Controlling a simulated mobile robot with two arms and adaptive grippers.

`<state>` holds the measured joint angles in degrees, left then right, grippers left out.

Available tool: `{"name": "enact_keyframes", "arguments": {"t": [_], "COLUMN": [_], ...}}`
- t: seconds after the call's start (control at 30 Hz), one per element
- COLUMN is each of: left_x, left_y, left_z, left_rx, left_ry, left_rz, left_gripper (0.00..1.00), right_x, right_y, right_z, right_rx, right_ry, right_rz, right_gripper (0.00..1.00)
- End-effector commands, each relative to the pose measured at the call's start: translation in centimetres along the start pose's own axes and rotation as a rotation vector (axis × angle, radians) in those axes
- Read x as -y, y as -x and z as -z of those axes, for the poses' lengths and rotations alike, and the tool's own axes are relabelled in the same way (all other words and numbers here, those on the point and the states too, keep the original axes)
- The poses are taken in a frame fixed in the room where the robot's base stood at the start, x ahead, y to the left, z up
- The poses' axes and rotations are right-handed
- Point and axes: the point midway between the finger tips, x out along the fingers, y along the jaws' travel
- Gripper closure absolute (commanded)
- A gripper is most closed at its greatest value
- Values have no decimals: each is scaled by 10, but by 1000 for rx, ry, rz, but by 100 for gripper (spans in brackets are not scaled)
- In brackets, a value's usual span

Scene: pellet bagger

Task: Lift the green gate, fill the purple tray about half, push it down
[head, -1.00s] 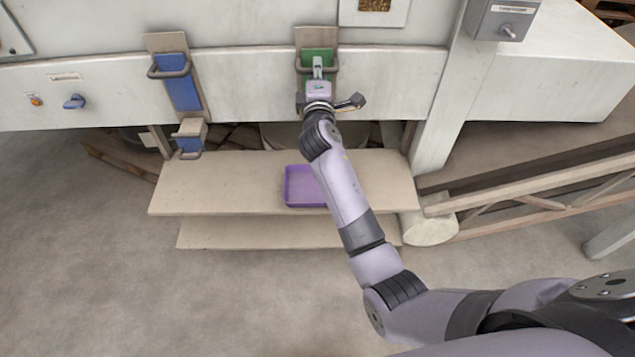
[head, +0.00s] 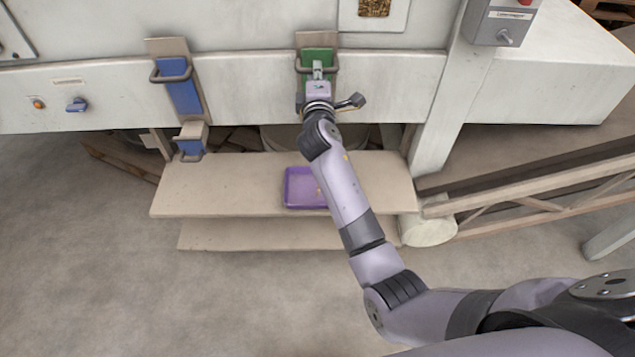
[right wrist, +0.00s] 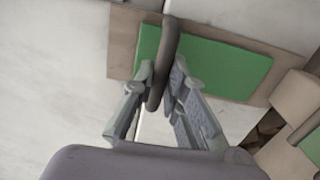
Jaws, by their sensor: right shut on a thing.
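The green gate (head: 316,55) sits in its wooden frame on the machine's front panel, with a dark bar handle (right wrist: 162,72). My right gripper (head: 318,72) is shut on that handle; in the right wrist view its two fingers (right wrist: 163,85) are on either side of the bar. The purple tray (head: 299,189) rests on the pale shelf below the gate. My right forearm hides its right part. A small tan patch, perhaps pellets, shows in the tray by the arm. My left gripper is not in view.
A blue gate (head: 183,92) with its own handle is at the left, with a smaller blue-faced block below it. The pale shelf (head: 225,190) is clear left of the tray. A wooden railing (head: 540,190) is at the right. A grey switch box (head: 502,22) hangs above.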

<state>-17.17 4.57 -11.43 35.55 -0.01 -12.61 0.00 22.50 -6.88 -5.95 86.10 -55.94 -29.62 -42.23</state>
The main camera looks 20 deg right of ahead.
Motion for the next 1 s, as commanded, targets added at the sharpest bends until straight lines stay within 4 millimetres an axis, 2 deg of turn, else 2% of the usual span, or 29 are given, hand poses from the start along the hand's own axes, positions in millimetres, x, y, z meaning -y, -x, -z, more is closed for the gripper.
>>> {"name": "enact_keyframes", "arguments": {"t": [0.03,0.53,1.0], "left_x": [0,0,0], "left_y": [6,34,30], "left_z": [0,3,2], "left_rx": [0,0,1], "left_ry": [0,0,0], "left_rz": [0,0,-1], "left_gripper": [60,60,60], "right_x": [-10,-42,-36], "right_y": [0,0,0], "right_z": [0,1,0], "right_rx": [-1,-2,-2], "right_ry": [0,-1,-1], "right_rz": [-7,-10,-6], "right_gripper": [100,100,100]}}
